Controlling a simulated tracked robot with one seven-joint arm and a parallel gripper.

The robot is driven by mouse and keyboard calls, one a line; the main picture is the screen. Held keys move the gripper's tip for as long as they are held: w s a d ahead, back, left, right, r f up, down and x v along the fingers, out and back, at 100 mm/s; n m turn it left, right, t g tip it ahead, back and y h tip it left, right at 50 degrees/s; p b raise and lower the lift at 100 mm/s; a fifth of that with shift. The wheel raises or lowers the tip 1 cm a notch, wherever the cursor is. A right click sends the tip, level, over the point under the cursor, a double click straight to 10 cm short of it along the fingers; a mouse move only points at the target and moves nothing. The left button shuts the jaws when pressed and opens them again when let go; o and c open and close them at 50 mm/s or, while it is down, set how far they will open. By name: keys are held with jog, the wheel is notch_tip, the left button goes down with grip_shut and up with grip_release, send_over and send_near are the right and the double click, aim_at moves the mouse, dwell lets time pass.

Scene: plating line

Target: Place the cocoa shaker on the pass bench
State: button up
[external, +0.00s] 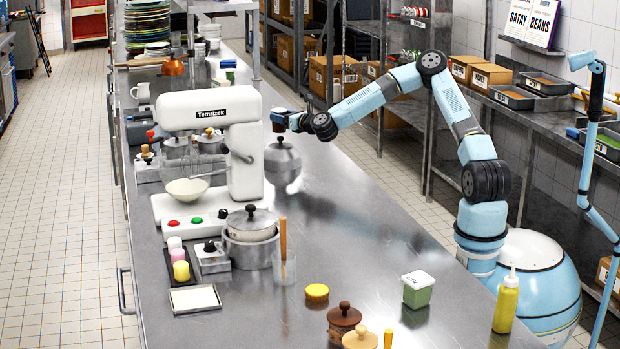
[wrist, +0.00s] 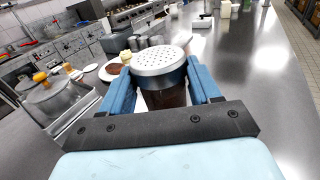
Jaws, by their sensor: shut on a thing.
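The cocoa shaker (wrist: 160,68) has a perforated silver lid and a dark brown body. In the wrist view it stands upright between the two blue fingers of my gripper (wrist: 160,85), which is shut on it. In the external view my gripper (external: 287,120) is at the far end of my outstretched arm, beside the white mixer. The shaker shows there only as a small brown shape (external: 278,118), partly hidden. A long steel bench (external: 390,235) lies below; I cannot tell if it is the pass bench.
A white stand mixer (external: 212,112) is just left of my gripper. A lidded steel pot (external: 282,160) shows just below it. Lidded pots (wrist: 62,98) and a plate with a brown disc (wrist: 112,71) show in the wrist view. The bench's right side is mostly clear.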

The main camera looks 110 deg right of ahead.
jog(key=s+r, duration=0.4)
jog(key=s, duration=0.8)
jog(key=w+d+f, duration=0.2)
jog(key=d+f, duration=0.2)
jog(key=w+d+f, duration=0.3)
jog(key=f, duration=0.2)
jog(key=w+d+f, duration=0.3)
jog(key=d+f, duration=0.1)
jog(key=shift+d+f, duration=0.2)
jog(key=shift+d, duration=0.1)
jog(key=o, duration=1.2)
jog(key=shift+a, duration=0.1)
jog(key=v, duration=1.2)
jog(key=shift+s, duration=0.15)
